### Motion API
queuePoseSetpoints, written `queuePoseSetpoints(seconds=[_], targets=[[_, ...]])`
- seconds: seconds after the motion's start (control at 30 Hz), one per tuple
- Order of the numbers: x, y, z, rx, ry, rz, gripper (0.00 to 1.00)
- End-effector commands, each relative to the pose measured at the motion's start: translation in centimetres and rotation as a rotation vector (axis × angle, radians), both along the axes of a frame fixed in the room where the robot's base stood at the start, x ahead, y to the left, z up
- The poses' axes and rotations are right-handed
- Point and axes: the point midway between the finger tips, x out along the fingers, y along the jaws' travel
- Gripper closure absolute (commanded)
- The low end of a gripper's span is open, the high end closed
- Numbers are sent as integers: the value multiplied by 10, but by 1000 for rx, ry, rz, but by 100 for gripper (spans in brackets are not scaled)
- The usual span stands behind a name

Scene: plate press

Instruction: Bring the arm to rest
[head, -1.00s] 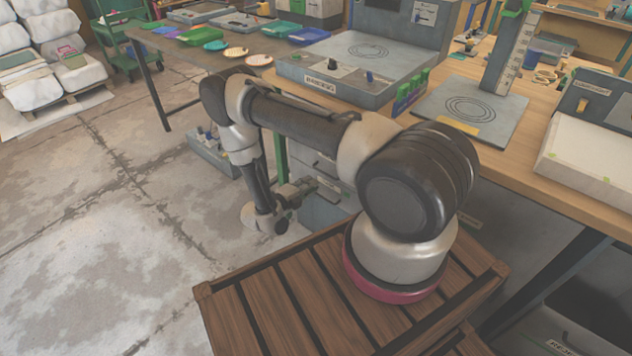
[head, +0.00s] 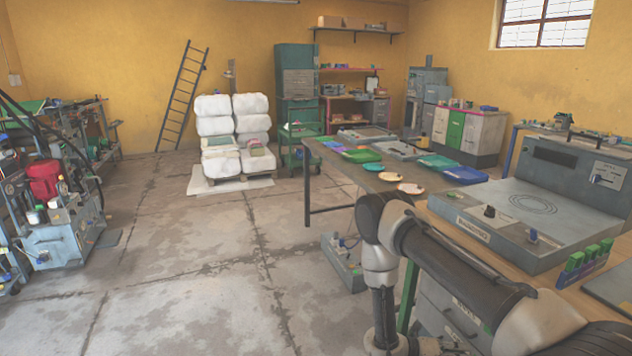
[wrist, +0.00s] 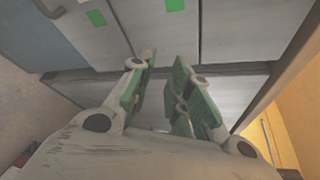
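My arm (head: 455,265) is at the bottom right of the head view, bent at the elbow with its forearm hanging down beside the workbench. My gripper is below the lower edge of the head view. In the wrist view my gripper (wrist: 161,72) shows two fingers with green pads, standing apart with a clear gap. Nothing is seen between them. Pale grey panels (wrist: 240,30) with green stickers fill the view beyond the fingertips; whether the fingers touch anything cannot be told.
A bench device (head: 500,225) with a ring-marked plate stands close right of my arm. A dark table (head: 340,160) with coloured plates is behind it. Open concrete floor (head: 220,270) lies to the left.

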Motion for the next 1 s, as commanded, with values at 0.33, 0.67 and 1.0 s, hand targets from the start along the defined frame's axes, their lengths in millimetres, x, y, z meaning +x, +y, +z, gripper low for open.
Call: queuePoseSetpoints(seconds=[0.33, 0.67, 1.0], targets=[[-28, 4, 134, 12, -586, -552, 81], [-69, 29, 273, 56, -1161, -1174, 81], [-116, 56, 381, 214, -1543, -1755, 81]])
